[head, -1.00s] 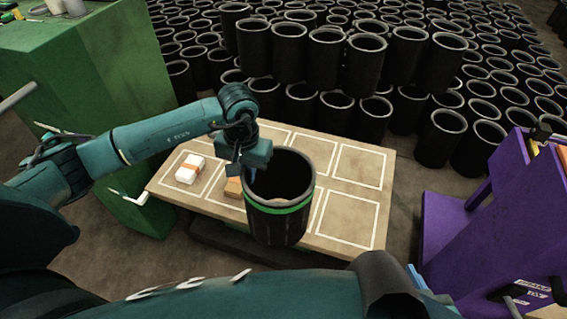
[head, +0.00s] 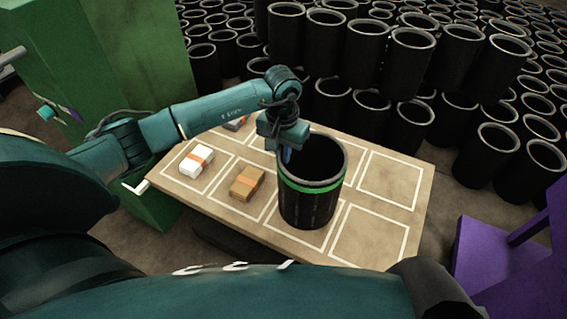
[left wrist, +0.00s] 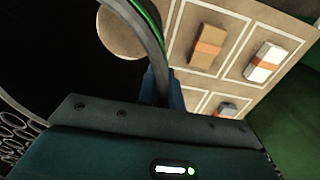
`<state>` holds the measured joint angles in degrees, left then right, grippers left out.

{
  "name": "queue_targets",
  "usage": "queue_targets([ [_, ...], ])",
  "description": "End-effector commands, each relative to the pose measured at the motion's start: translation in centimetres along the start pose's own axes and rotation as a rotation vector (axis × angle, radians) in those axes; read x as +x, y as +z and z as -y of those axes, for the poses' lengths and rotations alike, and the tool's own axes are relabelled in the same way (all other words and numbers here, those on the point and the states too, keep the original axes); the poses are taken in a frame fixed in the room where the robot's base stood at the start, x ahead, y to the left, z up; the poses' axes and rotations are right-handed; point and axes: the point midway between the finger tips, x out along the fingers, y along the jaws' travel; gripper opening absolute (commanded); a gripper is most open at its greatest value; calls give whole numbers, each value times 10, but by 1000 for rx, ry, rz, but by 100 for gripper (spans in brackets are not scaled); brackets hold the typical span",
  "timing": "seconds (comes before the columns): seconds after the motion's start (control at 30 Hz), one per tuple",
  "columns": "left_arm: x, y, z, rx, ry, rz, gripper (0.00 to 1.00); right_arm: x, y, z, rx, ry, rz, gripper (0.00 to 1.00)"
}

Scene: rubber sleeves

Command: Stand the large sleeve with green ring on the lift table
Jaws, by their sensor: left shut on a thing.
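The large black sleeve with the green ring (head: 309,205) is upright over the middle of the lift table (head: 263,238) in the head view. I cannot tell whether its base touches the top. My left gripper (head: 287,152) is shut on the left side of its rim. In the left wrist view the grey rim and green band (left wrist: 151,30) pass between the blue fingers (left wrist: 160,88), and the sleeve's dark inside fills the left. My right gripper is not in view.
A white box (head: 196,160) and a brown box (head: 246,183), each with an orange band, lie in marked squares. Squares on the right are empty. Many black sleeves (head: 425,120) stand behind. A green cabinet (head: 110,60) is left, a purple stand (head: 500,255) right.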

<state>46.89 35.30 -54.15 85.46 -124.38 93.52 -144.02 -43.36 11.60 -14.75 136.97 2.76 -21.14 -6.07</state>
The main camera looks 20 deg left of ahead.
Motion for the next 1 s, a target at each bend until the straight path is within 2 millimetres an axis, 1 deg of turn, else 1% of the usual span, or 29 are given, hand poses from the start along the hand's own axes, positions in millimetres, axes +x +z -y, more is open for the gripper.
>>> queue_targets([
  [0.07,2,-1,-1,0,4,-4,0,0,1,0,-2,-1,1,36],
  [0.13,9,0,-1,0,4,-2,0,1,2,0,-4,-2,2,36],
  [0.33,34,-1,-1,0,4,-3,0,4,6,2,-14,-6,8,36],
  [0.4,36,-1,-1,0,3,-4,0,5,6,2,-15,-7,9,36],
  [0.6,36,-1,0,0,3,-5,0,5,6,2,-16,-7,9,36],
  [0.77,40,-1,0,1,2,-5,0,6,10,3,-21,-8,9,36],
  [0.8,41,0,0,0,-1,0,10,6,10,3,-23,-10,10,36],
  [1.0,41,0,0,0,-1,1,26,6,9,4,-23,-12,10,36],
])
